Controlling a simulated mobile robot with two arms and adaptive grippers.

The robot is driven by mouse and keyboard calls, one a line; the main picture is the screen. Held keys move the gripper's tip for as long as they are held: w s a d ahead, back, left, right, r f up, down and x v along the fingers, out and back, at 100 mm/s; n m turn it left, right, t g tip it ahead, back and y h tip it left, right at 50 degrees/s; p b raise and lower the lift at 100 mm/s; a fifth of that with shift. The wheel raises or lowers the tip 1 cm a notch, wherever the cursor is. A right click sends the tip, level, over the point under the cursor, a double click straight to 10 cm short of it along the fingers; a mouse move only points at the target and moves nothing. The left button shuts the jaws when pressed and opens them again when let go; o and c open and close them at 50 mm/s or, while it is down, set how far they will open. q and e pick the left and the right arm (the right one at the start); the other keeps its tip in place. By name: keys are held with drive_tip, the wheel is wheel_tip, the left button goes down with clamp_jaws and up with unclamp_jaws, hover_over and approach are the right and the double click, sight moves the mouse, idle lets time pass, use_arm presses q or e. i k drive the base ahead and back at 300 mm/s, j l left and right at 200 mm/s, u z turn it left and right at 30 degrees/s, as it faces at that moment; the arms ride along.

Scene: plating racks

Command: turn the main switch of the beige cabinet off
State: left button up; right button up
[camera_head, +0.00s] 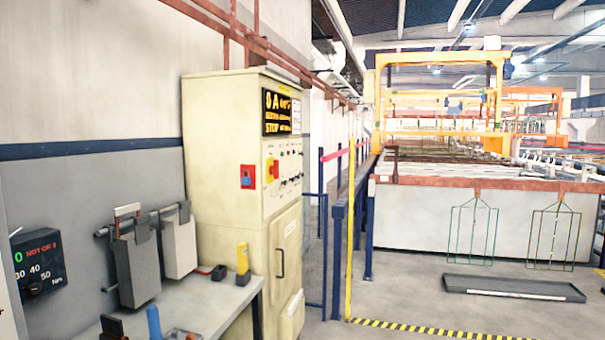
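The beige cabinet (230,150) stands against the wall left of centre, its door side turned to the right. A red and yellow switch (272,170) sits on its upper front panel, among small knobs and lamps. Its handle position is too small to tell. A red box with a blue lower part (247,177) is on the cabinet's left side face. A dark display (281,113) with yellow lettering is above the switch. The door has a dark handle (280,262). Neither of my grippers shows in the head view.
A grey bench (215,305) at lower left bears a yellow device (243,264) and tools. Two grey boxes (136,266) hang above it. A blue railing (340,250) stands right of the cabinet. A dark tray (512,288) lies on the floor below hanging wire racks (470,232).

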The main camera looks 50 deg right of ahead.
sight(274, 170)
drive_tip(key=z, duration=1.5)
drive_tip(key=i+l+u, duration=0.15)
drive_tip(key=i, duration=0.3)
drive_tip(key=i+l+u, duration=0.1)
drive_tip(key=i, duration=0.4)
drive_tip(key=i+l+u, duration=0.15)
drive_tip(key=i+l, duration=0.2)
drive_tip(key=i+l+u, duration=0.15)
drive_tip(key=i+l, duration=0.15)
drive_tip(key=i, duration=0.2)
